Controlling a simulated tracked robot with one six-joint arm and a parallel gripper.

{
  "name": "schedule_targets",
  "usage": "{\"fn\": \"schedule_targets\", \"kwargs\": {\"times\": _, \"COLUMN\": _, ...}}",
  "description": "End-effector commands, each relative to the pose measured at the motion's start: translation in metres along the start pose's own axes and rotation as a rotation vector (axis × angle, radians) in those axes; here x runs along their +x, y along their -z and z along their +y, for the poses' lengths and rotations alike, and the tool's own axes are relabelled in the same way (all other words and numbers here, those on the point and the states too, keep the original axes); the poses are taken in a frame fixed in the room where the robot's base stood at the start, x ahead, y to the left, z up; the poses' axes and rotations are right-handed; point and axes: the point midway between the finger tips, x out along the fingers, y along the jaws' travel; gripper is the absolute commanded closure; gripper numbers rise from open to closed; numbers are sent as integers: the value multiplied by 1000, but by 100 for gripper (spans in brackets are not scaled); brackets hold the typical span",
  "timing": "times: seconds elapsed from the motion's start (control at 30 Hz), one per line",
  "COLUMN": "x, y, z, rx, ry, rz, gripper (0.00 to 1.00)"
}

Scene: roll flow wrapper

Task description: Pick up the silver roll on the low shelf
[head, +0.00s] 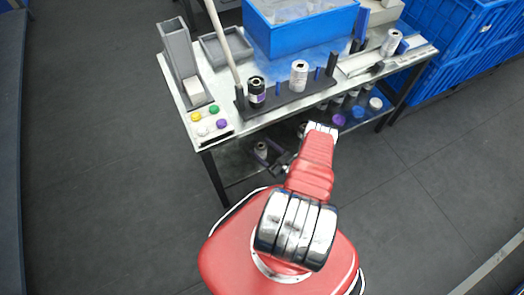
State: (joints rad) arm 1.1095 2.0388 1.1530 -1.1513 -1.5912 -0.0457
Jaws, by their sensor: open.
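A small silver-grey roll (262,148) shows under the table, low down, at the left part of the low shelf. My gripper (265,155) is dark and reaches in under the table's front edge from the right. Its jaws are open around or right beside this roll; I cannot tell which at this size. The roll's lower part is hidden by the gripper. The low shelf (240,180) is mostly in shadow beneath the tabletop.
The tabletop (215,142) holds a dark rack with a black roll (256,92) and a silver roll (299,76), coloured buttons and a blue bin (300,32). Several rolls and a purple one (338,119) stand under the right side. Floor at left is clear.

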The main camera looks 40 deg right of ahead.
Motion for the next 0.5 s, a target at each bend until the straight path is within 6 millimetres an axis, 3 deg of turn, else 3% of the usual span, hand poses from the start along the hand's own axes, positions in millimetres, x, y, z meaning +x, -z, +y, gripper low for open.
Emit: {"fn": "schedule_targets", "kwargs": {"times": 0.5, "x": 50, "y": -4, "z": 2, "rx": -1, "ry": 3, "rz": -2, "gripper": 31}}
